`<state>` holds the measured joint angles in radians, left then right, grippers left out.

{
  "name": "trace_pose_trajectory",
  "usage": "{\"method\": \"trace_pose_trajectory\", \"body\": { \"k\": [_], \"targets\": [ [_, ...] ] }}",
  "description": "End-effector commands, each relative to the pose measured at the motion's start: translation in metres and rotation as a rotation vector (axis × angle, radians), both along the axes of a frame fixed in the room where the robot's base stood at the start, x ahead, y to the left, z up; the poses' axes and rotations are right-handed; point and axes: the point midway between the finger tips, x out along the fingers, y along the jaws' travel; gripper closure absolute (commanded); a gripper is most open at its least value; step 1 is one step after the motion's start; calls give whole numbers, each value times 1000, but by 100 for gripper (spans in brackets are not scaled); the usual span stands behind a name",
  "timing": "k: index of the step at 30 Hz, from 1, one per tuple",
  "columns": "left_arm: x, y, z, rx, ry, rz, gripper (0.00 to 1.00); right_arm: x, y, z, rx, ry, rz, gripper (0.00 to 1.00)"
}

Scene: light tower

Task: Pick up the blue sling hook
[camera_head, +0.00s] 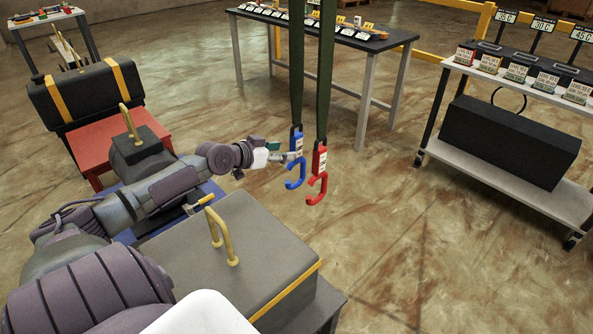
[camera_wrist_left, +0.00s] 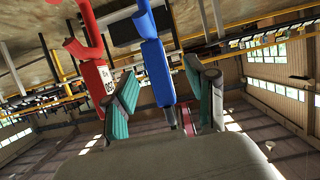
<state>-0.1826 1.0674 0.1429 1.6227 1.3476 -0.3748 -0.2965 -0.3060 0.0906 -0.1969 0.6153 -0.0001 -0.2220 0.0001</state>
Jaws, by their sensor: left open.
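The blue sling hook (camera_head: 296,172) hangs upright at the end of a dark green strap, its curved end down. My left gripper (camera_head: 285,157) is at the upper part of the blue hook, coming from the left. In the left wrist view my left gripper (camera_wrist_left: 163,98) is open, with its teal-padded fingers on either side of the blue hook's body (camera_wrist_left: 156,72). A gap shows between the fingers and the hook. The red hook (camera_head: 317,178) hangs close on the right on its own strap; it also shows in the left wrist view (camera_wrist_left: 95,85), outside the fingers. My right gripper is not in view.
A grey block with a yellow handle (camera_head: 220,240) stands below my left arm. A red table (camera_head: 95,140) holds a black block with yellow straps (camera_head: 85,92). A dark table (camera_head: 330,30) stands behind; a white cart (camera_head: 510,175) stands right. The floor right of the hooks is clear.

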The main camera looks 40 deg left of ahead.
Motion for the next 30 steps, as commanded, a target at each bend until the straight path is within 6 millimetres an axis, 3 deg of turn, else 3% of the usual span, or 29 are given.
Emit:
{"method": "trace_pose_trajectory", "body": {
  "k": [8, 21, 30],
  "targets": [
    [11, -2, -4, -1, -2, -1, 44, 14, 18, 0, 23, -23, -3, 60],
    [52, -9, -22, -1, -1, -1, 44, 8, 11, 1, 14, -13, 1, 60],
    [55, -9, -24, 1, 1, -1, 44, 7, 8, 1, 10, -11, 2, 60]
  ]
}}
